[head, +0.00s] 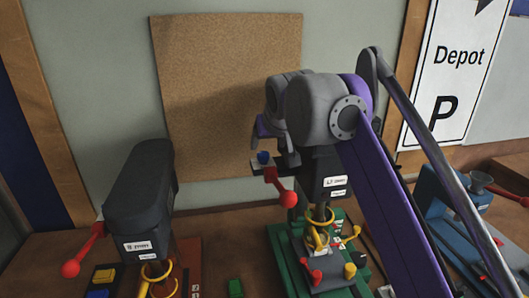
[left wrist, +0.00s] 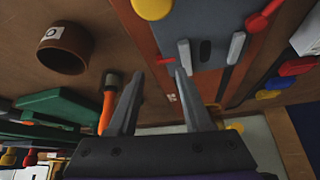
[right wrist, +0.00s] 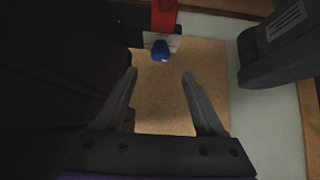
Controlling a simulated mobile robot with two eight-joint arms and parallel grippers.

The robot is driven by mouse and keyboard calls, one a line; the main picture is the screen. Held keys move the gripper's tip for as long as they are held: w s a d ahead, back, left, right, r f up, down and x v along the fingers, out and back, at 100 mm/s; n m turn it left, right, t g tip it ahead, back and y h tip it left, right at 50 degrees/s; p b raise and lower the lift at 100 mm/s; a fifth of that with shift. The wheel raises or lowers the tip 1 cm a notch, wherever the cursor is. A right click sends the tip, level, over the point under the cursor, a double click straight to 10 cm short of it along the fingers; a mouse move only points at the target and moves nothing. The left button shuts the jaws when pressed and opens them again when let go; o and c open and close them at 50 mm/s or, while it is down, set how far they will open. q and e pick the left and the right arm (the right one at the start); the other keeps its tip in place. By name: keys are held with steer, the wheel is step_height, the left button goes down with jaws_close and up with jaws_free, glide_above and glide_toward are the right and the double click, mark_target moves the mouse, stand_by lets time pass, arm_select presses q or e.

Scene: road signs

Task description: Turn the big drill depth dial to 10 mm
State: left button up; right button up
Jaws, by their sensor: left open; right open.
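A dark drill (head: 325,177) with a red-knobbed lever and a label starting with "L" stands right of centre in the head view, partly hidden by my right arm. A blue knob (head: 264,157) sits on a small plate at its left side. My right gripper (head: 272,142) is close by the knob, its fingers mostly hidden there. In the right wrist view, the blue knob (right wrist: 160,50) lies beyond my open, empty fingers (right wrist: 160,76), in line with the gap between them. No dial reading is legible. My left gripper (left wrist: 160,75) is open and empty, outside the head view.
Another dark drill (head: 140,200) with a red-knobbed lever stands at left. A cork board (head: 205,80) hangs behind. A blue machine (head: 450,195) stands at right. In the left wrist view, a brown ring (left wrist: 65,48) and an orange-handled tool (left wrist: 106,108) lie near my left fingers.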

mark_target(263, 153)
steer(key=x, duration=0.8)
steer(key=shift+w+f, duration=0.1)
steer(key=shift+w, duration=0.05)
jaws_close()
